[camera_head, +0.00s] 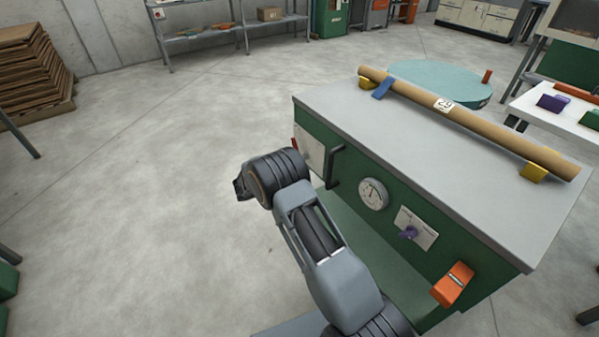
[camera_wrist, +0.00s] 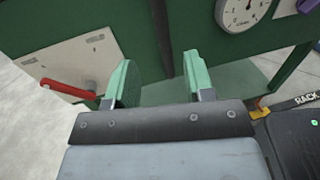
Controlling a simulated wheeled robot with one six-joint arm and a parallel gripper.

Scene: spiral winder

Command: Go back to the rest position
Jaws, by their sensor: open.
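My gripper (camera_wrist: 160,85) shows in the wrist view with its two pale green fingers apart and nothing between them. Its fingertips point at the green front of the machine, beside a white plate with a red lever (camera_wrist: 68,88). In the head view my arm is bent in front of the machine's left part, and the gripper's fingers are hidden there. The green machine (camera_head: 330,135) has a grey top. A dark vertical handle (camera_head: 335,166), a dial gauge (camera_head: 373,194), a purple knob (camera_head: 408,232) and an orange switch (camera_head: 453,285) are on its front.
A long cardboard tube (camera_head: 470,118) lies on yellow supports on the machine's top, with a blue piece (camera_head: 383,88) beside it. A round teal platform (camera_head: 440,78) stands behind. A white table (camera_head: 560,118) is at right.

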